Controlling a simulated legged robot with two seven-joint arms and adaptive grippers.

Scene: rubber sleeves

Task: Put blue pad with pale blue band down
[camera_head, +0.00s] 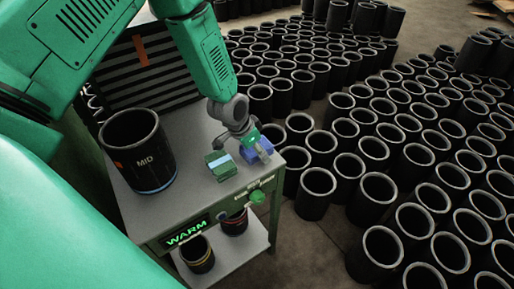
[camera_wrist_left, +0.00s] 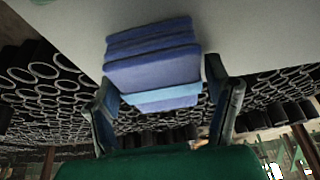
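The blue pad with pale blue band (camera_wrist_left: 155,70) is between the fingers of my left gripper (camera_wrist_left: 162,98). In the head view the blue pad (camera_head: 257,150) is at the right edge of the grey bench top (camera_head: 200,120), under my left gripper (camera_head: 247,147). I cannot tell whether its underside touches the bench. My right gripper is not in view.
A green pad (camera_head: 220,165) with a pale blue band lies just left of it. A black sleeve marked MID (camera_head: 140,150) stands on the bench's left. Sleeves (camera_head: 199,254) stand on the lower shelf near the WARM sign (camera_head: 187,232). Many black sleeves (camera_head: 380,190) crowd the floor.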

